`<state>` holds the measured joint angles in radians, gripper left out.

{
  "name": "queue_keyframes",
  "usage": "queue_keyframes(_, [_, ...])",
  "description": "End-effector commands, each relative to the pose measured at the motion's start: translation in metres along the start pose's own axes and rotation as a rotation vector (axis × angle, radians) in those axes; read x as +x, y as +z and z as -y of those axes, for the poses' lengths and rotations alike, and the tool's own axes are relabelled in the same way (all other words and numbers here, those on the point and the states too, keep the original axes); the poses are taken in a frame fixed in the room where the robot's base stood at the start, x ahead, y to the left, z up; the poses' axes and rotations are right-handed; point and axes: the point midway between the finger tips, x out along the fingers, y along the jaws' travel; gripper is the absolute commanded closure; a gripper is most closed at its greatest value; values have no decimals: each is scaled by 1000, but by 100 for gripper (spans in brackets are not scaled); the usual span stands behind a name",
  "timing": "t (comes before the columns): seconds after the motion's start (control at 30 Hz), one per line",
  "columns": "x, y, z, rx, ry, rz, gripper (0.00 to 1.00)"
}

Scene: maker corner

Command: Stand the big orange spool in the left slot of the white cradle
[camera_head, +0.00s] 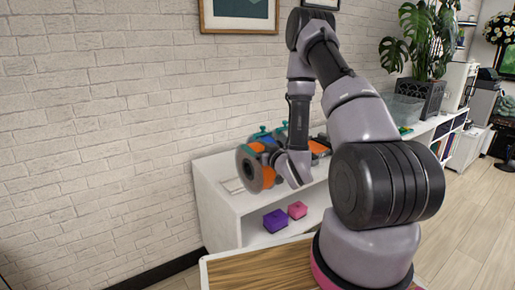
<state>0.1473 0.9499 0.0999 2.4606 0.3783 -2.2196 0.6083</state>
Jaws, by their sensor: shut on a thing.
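The big orange spool (245,171), with a grey round flange and orange showing on it, is held upright above the left end of the white shelf top. My gripper (271,158) is at its right side, shut on it; the fingertips are small and partly hidden by the spool and my wrist. A pale, flat, framed shape (231,187) on the shelf top, just left of and below the spool, looks like part of the white cradle. Its slots cannot be made out, and the spool hides some of it. Whether the spool touches it I cannot tell.
The white shelf unit (218,215) stands against a brick wall. Orange, teal and dark items (319,147) crowd its top behind my wrist. A purple box (276,220) and a pink box (298,210) lie inside. A clear bin (404,110) and potted plant (428,50) stand farther right.

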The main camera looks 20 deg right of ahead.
Motion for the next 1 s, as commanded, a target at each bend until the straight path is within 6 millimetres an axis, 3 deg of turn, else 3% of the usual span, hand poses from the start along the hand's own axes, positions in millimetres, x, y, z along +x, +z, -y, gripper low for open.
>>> queue_keyframes(1.0, [70,-3,1,-2,-2,-7,94])
